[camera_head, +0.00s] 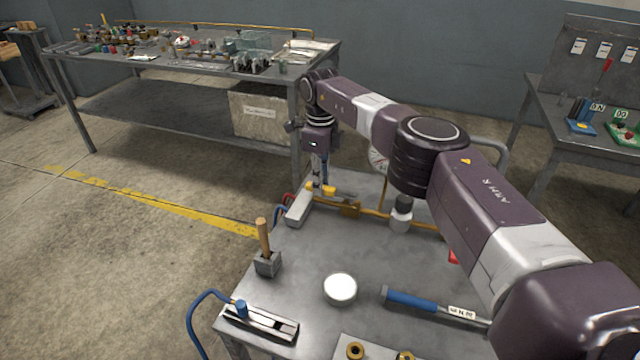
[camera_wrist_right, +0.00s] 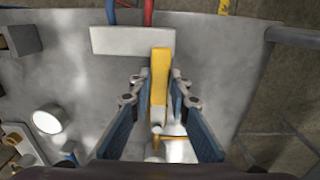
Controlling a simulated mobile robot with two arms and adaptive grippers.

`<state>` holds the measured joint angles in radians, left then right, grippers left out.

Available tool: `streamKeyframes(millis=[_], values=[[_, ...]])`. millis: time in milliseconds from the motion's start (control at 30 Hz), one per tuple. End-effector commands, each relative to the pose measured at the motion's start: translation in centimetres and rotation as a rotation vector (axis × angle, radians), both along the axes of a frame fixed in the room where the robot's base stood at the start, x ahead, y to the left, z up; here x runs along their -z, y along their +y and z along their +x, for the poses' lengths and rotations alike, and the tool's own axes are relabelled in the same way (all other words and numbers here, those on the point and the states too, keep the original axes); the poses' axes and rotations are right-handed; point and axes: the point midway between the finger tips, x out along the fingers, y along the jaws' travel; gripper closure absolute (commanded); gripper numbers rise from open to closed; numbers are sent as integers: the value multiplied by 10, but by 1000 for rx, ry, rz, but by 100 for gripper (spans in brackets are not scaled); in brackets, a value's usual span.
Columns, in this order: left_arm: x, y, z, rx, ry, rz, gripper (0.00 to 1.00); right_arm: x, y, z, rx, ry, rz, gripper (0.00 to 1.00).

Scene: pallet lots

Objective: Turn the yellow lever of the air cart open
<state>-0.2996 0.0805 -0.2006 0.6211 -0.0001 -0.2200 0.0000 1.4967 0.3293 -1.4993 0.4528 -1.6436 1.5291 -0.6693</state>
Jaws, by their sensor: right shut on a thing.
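The yellow lever (camera_head: 329,190) is at the back of the grey air cart top (camera_head: 305,255), by a brass-coloured pipe (camera_head: 372,211). In the right wrist view the yellow lever (camera_wrist_right: 160,70) points straight up the picture, its far end by a pale block (camera_wrist_right: 120,40). My right gripper (camera_head: 321,173) reaches down onto the lever from above. Its fingers (camera_wrist_right: 158,92) are on both sides of the lever and shut on it. The valve body under the lever is partly hidden. My left gripper is not in view.
A white-capped bottle (camera_head: 401,215) and a gauge (camera_head: 378,160) stand near the pipe. A cluttered workbench (camera_head: 180,88) stands behind.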

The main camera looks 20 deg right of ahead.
Motion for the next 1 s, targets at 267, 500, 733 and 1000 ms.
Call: streamKeyframes(millis=[267, 500, 733, 1000], values=[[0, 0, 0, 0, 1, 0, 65, -1, -1, 2, 18, -5, -1, 100], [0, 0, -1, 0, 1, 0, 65, -2, -2, 2, 19, -5, -1, 78], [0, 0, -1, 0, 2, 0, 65, -1, -1, 1, 15, -3, 0, 65], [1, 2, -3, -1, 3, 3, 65, -9, -1, 1, 13, -4, 0, 65]])
